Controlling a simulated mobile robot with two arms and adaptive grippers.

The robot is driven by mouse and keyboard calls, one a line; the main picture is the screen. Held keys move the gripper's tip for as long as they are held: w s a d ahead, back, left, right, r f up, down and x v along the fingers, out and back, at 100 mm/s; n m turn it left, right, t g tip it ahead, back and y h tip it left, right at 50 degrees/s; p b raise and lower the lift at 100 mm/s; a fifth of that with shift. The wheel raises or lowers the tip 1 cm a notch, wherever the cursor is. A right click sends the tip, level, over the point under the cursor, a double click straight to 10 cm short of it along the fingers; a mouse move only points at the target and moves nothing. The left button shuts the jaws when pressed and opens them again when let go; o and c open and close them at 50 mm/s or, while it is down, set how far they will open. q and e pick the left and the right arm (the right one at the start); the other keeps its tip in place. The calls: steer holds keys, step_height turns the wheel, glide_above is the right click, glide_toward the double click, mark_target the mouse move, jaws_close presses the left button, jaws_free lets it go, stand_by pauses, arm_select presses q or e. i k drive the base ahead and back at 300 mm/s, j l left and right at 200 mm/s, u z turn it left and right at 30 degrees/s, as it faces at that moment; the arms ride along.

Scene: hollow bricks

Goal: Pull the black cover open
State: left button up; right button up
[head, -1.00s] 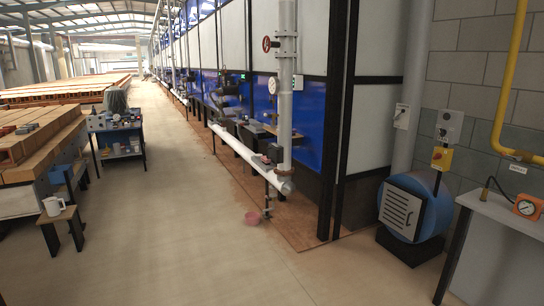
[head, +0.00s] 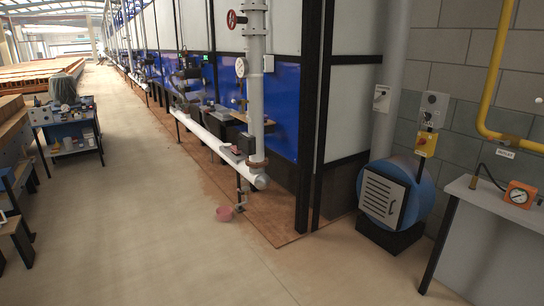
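A blue round blower housing (head: 424,199) stands on a dark base by the wall at right. On its front is a square louvred cover (head: 383,197) with pale grey slats, a dark edge and a small handle on its right side. It looks shut. No plainly all-black cover stands out, so I cannot tell for sure that this is the black cover. Neither of my grippers is in view.
A grey table (head: 497,230) with an orange gauge (head: 520,194) stands right of the blower. The floor (head: 150,220) ahead is clear.

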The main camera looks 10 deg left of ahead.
mark_target(243, 144)
steer(key=i+j+u, duration=0.3)
steer(key=i, duration=0.6)
steer(key=i+u, duration=0.35)
steer(key=i, duration=0.55)
